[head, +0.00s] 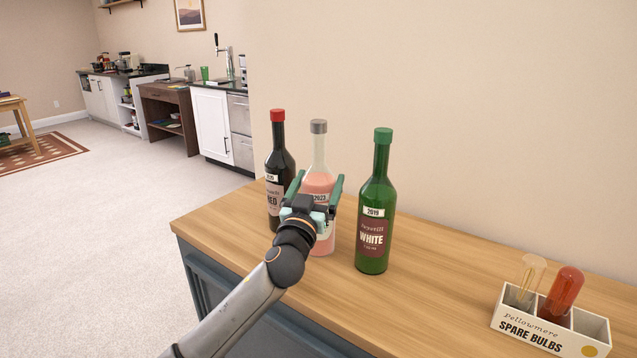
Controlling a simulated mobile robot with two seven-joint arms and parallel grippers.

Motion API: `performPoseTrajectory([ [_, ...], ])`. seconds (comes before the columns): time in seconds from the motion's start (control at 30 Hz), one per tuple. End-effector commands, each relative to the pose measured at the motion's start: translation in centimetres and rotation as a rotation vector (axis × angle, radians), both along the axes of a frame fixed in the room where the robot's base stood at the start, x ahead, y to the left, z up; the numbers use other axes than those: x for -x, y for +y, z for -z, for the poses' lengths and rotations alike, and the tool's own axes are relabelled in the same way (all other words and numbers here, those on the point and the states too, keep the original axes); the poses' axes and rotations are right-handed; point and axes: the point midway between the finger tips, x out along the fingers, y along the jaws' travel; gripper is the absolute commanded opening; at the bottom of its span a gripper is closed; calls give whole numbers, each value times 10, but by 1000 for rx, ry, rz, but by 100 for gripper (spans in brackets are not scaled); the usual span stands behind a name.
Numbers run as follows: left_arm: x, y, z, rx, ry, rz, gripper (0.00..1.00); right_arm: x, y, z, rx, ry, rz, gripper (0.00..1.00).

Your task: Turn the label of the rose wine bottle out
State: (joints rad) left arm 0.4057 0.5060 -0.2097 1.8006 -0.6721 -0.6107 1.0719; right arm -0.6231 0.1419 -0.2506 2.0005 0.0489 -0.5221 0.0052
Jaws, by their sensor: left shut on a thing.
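The rose wine bottle (319,155) stands upright on the wooden cabinet top, between two other bottles. It has clear glass, pink wine and a grey cap. My left gripper (319,185) is shut around its body from the front. A pale label with "2023" shows partly behind the gripper; the rest of the label is hidden. The red wine bottle (279,160) is dark with a red cap and stands just left. The white wine bottle (375,210) is green, stands to the right, and its label faces me. My right gripper is not in view.
The wooden cabinet top (440,280) is clear between the bottles and a white "Spare Bulbs" box (512,335) holding two bulbs at the right. A wall (480,110) rises behind. Open carpet lies left of the cabinet.

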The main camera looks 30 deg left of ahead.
Motion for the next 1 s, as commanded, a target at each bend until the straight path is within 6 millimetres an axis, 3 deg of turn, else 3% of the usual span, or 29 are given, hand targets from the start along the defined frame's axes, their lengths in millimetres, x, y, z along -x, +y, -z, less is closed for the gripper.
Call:
performPoseTrajectory([
  [0.17, 0, 0, 0, -2, 2, 18, 39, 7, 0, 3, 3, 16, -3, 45],
  [0.73, -1, 1, -2, -3, 3, 472, 39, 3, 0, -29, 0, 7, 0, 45],
  [1.0, 0, 0, 0, 1, 0, 554, 39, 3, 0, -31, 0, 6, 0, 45],
])
